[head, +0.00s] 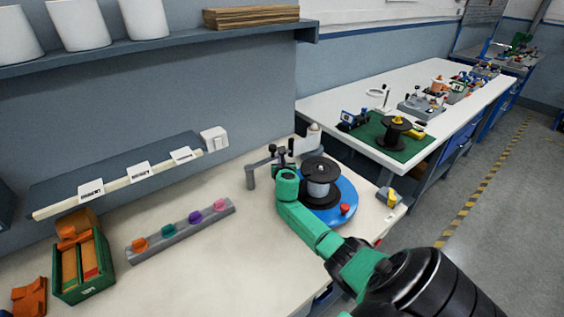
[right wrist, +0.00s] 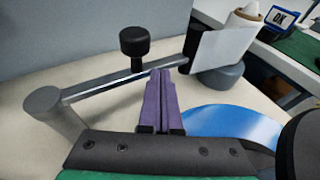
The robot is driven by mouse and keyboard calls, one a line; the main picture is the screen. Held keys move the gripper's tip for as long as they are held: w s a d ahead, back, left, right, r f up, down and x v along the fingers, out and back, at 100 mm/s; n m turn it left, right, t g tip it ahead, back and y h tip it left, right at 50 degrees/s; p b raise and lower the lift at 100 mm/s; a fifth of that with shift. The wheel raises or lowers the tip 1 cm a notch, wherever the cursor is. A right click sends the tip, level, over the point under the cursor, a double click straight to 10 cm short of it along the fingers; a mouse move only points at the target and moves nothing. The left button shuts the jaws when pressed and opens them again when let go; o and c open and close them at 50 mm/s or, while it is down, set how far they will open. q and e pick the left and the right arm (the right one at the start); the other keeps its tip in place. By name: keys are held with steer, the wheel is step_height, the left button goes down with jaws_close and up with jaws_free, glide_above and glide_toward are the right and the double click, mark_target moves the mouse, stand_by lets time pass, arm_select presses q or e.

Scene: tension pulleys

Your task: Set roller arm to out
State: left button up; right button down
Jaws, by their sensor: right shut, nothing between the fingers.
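The roller arm (head: 264,161) is a slim grey bar on a round grey post (head: 250,178), near the back of the bench. In the right wrist view the bar (right wrist: 100,87) runs from the post at left toward the upper right, with a black knob (right wrist: 133,40) standing above it. My right gripper (right wrist: 160,75) has purple fingers, shut and empty. Its tips are close beside the bar, just below the knob; I cannot tell whether they touch. In the head view my green wrist hides the fingers. My left gripper is out of view.
A black spool (head: 319,178) stands on a blue disc (head: 345,192) with a red knob (head: 345,209), right of my wrist. A pale panel (right wrist: 220,40) and a white cone (right wrist: 243,20) are beyond the bar. A grey rack with coloured knobs (head: 180,232) and a green bin (head: 84,283) lie left.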

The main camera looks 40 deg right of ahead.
steer(key=shift+r, duration=0.1)
stand_by(0.3)
steer(key=p+v, duration=0.2)
steer(key=v, duration=0.3)
steer(key=shift+r, duration=0.1)
steer(key=p+v, duration=0.1)
steer(key=v, duration=0.8)
steer(key=shift+s, duration=0.2)
steer(key=shift+a, duration=0.15)
